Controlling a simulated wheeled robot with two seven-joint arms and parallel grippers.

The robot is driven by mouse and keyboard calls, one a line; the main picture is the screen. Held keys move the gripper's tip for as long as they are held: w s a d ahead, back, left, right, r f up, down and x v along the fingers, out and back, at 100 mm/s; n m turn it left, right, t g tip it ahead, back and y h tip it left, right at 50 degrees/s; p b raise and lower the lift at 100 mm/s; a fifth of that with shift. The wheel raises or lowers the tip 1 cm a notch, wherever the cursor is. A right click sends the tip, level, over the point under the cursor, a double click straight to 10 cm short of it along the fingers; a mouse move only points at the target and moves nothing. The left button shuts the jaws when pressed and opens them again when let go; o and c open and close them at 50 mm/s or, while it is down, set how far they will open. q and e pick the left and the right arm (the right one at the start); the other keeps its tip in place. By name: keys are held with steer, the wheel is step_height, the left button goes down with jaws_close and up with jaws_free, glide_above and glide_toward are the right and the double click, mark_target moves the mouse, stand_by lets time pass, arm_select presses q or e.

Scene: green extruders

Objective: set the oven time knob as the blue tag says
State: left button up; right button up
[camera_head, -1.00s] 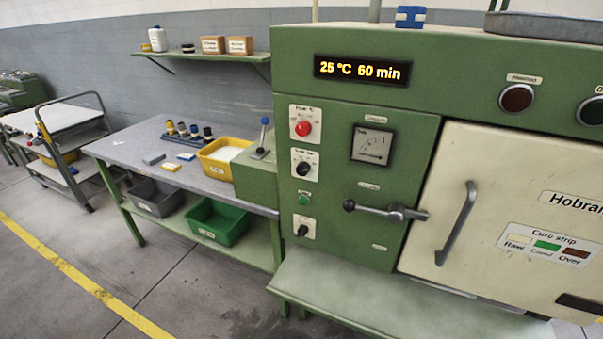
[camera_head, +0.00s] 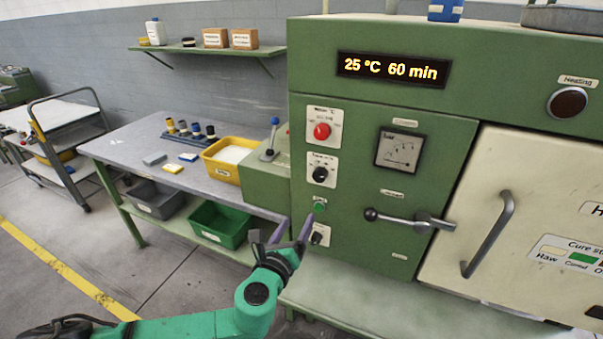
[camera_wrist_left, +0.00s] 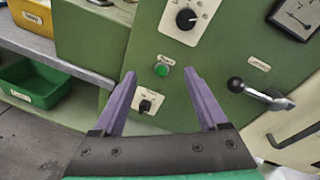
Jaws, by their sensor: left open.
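The oven's green panel carries a red knob (camera_head: 321,131) at the top and a black knob on a white dial plate (camera_head: 320,174) below it. That black knob also shows at the top of the left wrist view (camera_wrist_left: 186,19). The dial lettering is too small to read surely. The display (camera_head: 393,69) reads 25 °C 60 min. My left gripper (camera_head: 281,229) is open and empty, low in front of the panel and below the black dial knob. In the left wrist view its fingers (camera_wrist_left: 161,74) point at the panel around the green button. I cannot make out a blue tag surely.
A green button (camera_head: 319,207) and a lower black switch (camera_head: 317,238) sit below the knob. A lever handle (camera_head: 408,219) sticks out to the right, beside the cream oven door (camera_head: 545,190). A bench (camera_head: 120,149) with a yellow bin (camera_head: 222,172) and small blocks stands left.

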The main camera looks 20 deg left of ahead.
arm_select(q)
steer(key=m+t, duration=0.1)
steer(key=m, duration=0.1)
glide_toward(319, 178)
steer(key=shift+h, duration=0.4)
steer(key=w+p, duration=0.1)
steer(key=w, duration=0.3)
steer(key=w+p, duration=0.2)
steer(key=w, duration=0.3)
steer(key=shift+a+f, duration=0.15)
steer(key=shift+a, duration=0.1)
steer(key=shift+c, duration=1)
jaws_close()
arm_select(e)
steer(key=r, duration=0.2)
steer(key=shift+a+r, duration=0.25)
steer(key=shift+r, duration=0.15)
